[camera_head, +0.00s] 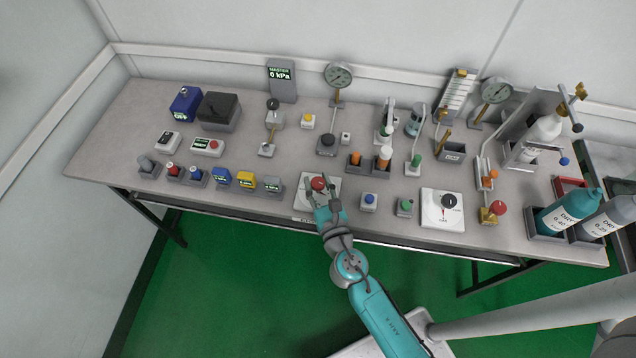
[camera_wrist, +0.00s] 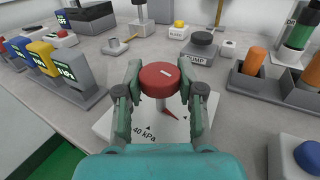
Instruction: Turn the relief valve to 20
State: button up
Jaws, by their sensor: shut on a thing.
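The relief valve is a round red knob (camera_head: 318,184) with a white index line on top, on a short stem over a white dial plate (camera_head: 307,206) at the table's front edge. In the wrist view the knob (camera_wrist: 160,76) sits between the two fingers of my gripper (camera_wrist: 161,92), which is shut on it. A red pointer (camera_wrist: 169,112) shows under the knob on the plate (camera_wrist: 103,124). The plate reads "40 kPa" near its front edge, with small black marks; the rest of its scale is hidden by the knob and fingers.
A blue button box (camera_head: 369,202) stands just right of the plate, and a grey tester (camera_head: 273,186) in a row of coloured ones stands left. Behind are a black pump knob (camera_head: 326,141) and a yellow button (camera_head: 308,120). A display (camera_head: 281,74) reads "MASTER 0 kPa".

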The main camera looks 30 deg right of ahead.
jog(key=shift+n+y, duration=0.4)
jog(key=shift+y, duration=0.3)
jog(key=o, duration=1.2)
jog(key=shift+c, duration=0.2)
jog(key=shift+s, duration=0.1)
jog(key=s, duration=1.1)
jog(key=shift+s+a, duration=0.35)
jog(key=shift+a, duration=0.05)
